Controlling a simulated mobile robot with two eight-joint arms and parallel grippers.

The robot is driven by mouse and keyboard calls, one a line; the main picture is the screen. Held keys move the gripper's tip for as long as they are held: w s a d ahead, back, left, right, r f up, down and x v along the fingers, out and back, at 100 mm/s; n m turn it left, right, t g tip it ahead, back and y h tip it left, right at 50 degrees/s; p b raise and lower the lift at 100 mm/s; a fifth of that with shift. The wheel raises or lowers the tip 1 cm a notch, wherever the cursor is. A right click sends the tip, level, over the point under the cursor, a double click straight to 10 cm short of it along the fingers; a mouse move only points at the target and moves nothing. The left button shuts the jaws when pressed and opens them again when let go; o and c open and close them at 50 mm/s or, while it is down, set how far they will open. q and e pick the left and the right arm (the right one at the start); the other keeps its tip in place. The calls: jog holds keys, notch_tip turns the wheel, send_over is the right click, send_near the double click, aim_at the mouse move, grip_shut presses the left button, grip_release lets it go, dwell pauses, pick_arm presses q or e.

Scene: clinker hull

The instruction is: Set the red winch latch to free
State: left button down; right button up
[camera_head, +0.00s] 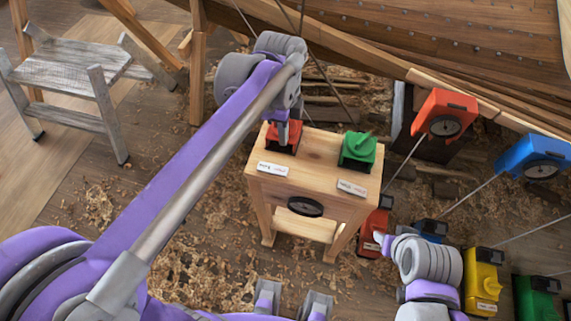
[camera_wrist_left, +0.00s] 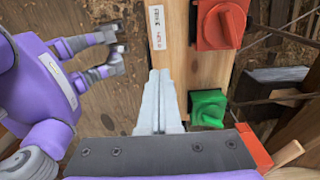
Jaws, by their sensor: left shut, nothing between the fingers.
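The red latch (camera_head: 284,139) is a red block on the left of a wooden stand's top (camera_head: 318,150). My arm and left gripper partly hide it in the head view. In the wrist view the red latch (camera_wrist_left: 221,25) shows at the top, with a raised red part on its face; I cannot tell its setting. A white label (camera_head: 273,169) sits in front of it, also in the wrist view (camera_wrist_left: 156,27). My left gripper (camera_head: 286,130) is shut and empty, its fingers (camera_wrist_left: 161,75) over the stand's edge. I cannot tell whether it touches anything. My right gripper (camera_head: 382,238) is low, right of the stand.
A green latch (camera_head: 358,149) with its own label (camera_head: 352,188) is on the stand's right, close beside my left fingers in the wrist view (camera_wrist_left: 207,108). Red (camera_head: 445,116), blue (camera_head: 535,155) and yellow (camera_head: 482,280) winches with taut lines stand right. A step stool (camera_head: 73,70) stands left.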

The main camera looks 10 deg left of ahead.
aim_at(285, 171)
pick_arm(q)
notch_tip(285, 171, down, 14)
jog(key=shift+d+f+b, duration=0.1)
jog(key=shift+d+b, duration=0.05)
jog(key=shift+b, duration=0.4)
jog(key=shift+d+f+y+b, duration=0.25)
jog(key=shift+f+y+b, duration=0.15)
jog(key=shift+f+b, duration=0.15)
jog(key=shift+s+r, duration=0.1)
jog(key=shift+r, duration=0.05)
jog(key=shift+a, duration=0.1)
jog(key=shift+r, duration=0.1)
jog(key=shift+r+p, duration=0.15)
jog(key=shift+p, duration=0.2)
jog(key=shift+r+p, duration=0.35)
jog(key=shift+r, duration=0.2)
